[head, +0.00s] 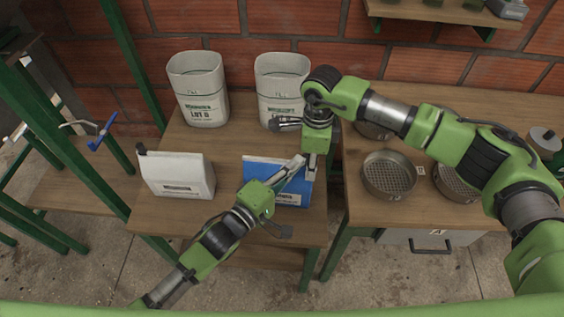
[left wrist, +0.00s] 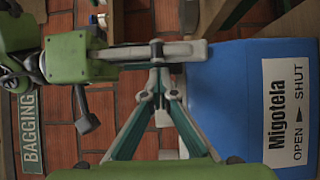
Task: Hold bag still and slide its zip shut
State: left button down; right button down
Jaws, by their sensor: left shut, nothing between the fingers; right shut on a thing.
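The blue bag (head: 262,170) stands upright on the bench, a white label low on its front. In the left wrist view the bag (left wrist: 225,90) appears on its side, its label (left wrist: 290,110) reading "Migotela" and "OPEN", an arrow, "SHUT". My right gripper (head: 312,166) points down and is shut on the bag's top edge near its right corner, the end towards SHUT. My left gripper (head: 300,162) is shut and empty, its tips close beside the right fingers. In the left wrist view its fingers (left wrist: 160,85) meet just off the bag's top edge. The zip slider cannot be made out behind the fingers.
A white bag (head: 180,176) stands left of the blue one. Two pale bins (head: 198,90) (head: 275,95) stand behind, by the brick wall. Round sieves (head: 389,175) sit on the right bench, past a gap. Green frame posts (head: 85,150) rise at the left.

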jog(key=shift+s+f, duration=0.15)
jog(key=shift+f, duration=0.05)
pick_arm(q)
jog(key=shift+a, duration=0.4)
jog(key=w+a+v, duration=0.1)
jog(key=v, duration=1.1)
jog(key=shift+a, duration=0.45)
jog(key=shift+w, duration=0.1)
pick_arm(e)
jog(key=c, duration=1.6)
grip_release()
jog(key=shift+r, duration=0.2)
